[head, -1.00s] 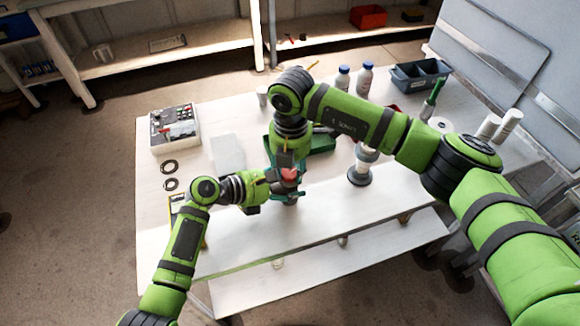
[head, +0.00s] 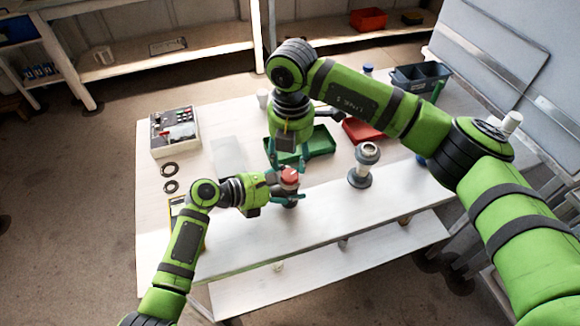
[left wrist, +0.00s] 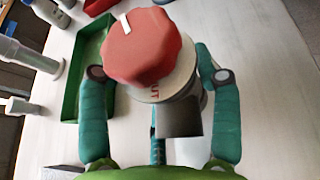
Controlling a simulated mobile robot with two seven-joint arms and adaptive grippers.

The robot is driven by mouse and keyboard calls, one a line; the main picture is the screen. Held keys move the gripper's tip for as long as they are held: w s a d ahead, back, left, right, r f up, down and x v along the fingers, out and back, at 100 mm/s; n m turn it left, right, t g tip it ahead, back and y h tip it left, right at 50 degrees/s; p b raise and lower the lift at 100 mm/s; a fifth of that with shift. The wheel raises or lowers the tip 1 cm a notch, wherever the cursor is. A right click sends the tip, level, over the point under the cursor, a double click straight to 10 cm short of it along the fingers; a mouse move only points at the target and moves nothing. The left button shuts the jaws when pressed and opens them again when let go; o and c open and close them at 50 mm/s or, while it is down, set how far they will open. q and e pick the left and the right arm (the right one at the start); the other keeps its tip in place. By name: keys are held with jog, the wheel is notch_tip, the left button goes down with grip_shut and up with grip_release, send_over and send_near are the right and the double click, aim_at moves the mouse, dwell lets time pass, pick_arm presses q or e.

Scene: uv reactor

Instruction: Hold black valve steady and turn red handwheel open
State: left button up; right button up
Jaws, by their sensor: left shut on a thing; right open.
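The red handwheel (head: 289,175) sits on top of the black valve (head: 290,194). In the left wrist view the red handwheel (left wrist: 150,46) has a white mark near its upper edge, with a pale lettered disc (left wrist: 168,88) under it. The dark valve body (left wrist: 180,117) shows below. My left gripper (head: 285,192) is shut on the black valve, its teal fingers on either side. My right gripper (head: 287,160) is open, pointing down just above and behind the handwheel, apart from it. The valve's far side is hidden.
A green tray (head: 322,147) and a red tray (head: 358,133) lie behind the valve. A grey flanged pipe piece (head: 361,165) stands to the right. A control box (head: 174,131) and two black rings (head: 170,177) are at left.

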aim_at(290, 176)
notch_tip(290, 176, up, 7)
jog(key=shift+s+f, duration=0.15)
jog(key=shift+f, duration=0.05)
jog(key=shift+o, duration=1.4)
notch_tip(290, 176, down, 12)
jog(key=n, duration=2.2)
jog(key=shift+f+n, duration=0.1)
jog(key=shift+n, duration=0.2)
jog(key=c, duration=1.1)
